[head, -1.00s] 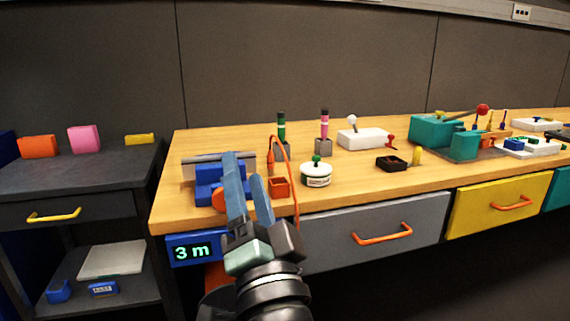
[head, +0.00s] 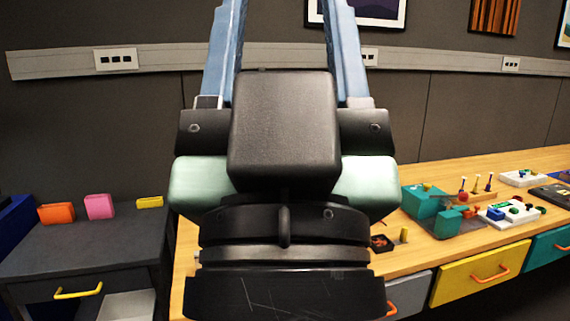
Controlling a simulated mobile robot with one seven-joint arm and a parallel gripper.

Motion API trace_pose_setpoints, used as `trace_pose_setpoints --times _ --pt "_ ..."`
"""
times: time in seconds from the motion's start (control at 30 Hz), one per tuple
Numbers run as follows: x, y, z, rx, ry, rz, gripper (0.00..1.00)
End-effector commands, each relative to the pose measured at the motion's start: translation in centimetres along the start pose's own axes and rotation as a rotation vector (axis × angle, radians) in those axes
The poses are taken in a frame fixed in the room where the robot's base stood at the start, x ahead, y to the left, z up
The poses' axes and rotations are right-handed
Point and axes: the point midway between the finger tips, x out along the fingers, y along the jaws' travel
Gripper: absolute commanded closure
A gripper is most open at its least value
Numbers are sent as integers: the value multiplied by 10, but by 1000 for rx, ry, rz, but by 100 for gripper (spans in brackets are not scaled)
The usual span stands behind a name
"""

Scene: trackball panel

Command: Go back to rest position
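My gripper (head: 285,20) fills the middle of the head view, close to the camera, with its dark body and pale green sides below two blue fingers. I see nothing held. The gripper covers the left part of the wooden workbench (head: 405,262) and whatever stands there.
A teal device (head: 425,203) and a white panel with coloured parts (head: 510,213) stand on the bench at right. A dark side table (head: 90,245) at left carries orange, pink and yellow blocks.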

Motion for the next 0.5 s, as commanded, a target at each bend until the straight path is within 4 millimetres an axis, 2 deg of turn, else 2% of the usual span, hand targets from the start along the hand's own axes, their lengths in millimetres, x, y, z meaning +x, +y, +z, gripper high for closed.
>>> trace_pose_setpoints --times 0.03,0.1,0.3,0.5 --pt "24 0 -23 1 0 0 43" --pt "40 0 -38 1 0 -1 43" --pt "85 0 -80 1 0 -1 43" --pt "115 0 -108 1 -1 -1 43"
